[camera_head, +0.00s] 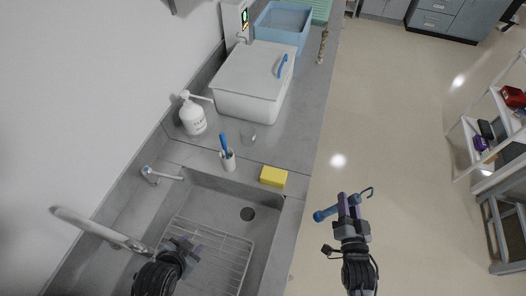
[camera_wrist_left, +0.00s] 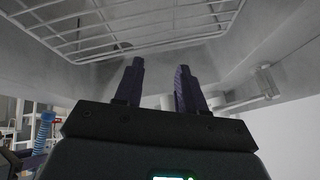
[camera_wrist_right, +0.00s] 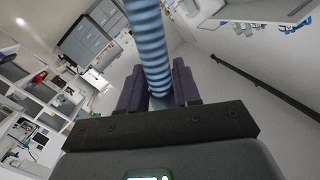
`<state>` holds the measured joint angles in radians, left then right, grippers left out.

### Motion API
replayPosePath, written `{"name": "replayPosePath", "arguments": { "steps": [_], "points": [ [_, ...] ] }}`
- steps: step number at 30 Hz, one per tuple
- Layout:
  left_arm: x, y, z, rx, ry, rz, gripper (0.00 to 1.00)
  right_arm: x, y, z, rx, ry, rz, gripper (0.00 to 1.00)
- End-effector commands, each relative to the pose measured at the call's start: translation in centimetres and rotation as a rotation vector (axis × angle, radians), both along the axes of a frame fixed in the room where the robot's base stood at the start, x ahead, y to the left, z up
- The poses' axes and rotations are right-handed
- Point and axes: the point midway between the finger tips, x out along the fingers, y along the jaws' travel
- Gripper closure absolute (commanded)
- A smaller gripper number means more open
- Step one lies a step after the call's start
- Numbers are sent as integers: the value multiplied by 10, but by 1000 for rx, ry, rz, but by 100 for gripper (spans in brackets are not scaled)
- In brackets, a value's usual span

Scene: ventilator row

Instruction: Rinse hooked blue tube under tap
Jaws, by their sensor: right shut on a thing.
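The hooked blue tube (camera_head: 325,214) is in my right gripper (camera_head: 348,206), held out over the floor right of the counter. Its thin dark hook (camera_head: 368,192) sticks out to the right. In the right wrist view the ribbed blue tube (camera_wrist_right: 150,45) runs up from between the closed fingers; it also shows at the left of the left wrist view (camera_wrist_left: 43,135).
A wire rack (camera_head: 222,262) lies in the sink near the drain (camera_head: 247,214). A large pale pipe (camera_head: 95,228) reaches toward my left gripper. A yellow sponge (camera_head: 273,176), brush cup (camera_head: 228,160), pump bottle (camera_head: 193,116) and white lidded tub (camera_head: 252,82) stand on the counter.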

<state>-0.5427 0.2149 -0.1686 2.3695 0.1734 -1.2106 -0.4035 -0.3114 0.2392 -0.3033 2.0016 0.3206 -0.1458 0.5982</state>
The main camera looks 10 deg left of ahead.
Motion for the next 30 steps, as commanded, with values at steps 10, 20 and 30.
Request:
{"name": "replayPosePath", "arguments": {
  "steps": [10,20,30],
  "points": [
    [60,32,3,352,-315,-240,60,30,-7,6,-1,-1,13,100],
    [92,65,28,769,-509,-360,60,51,-18,3,-1,-1,3,100],
    [107,82,43,987,-565,-389,60,60,-23,5,0,-1,-2,100]
  ]
}}
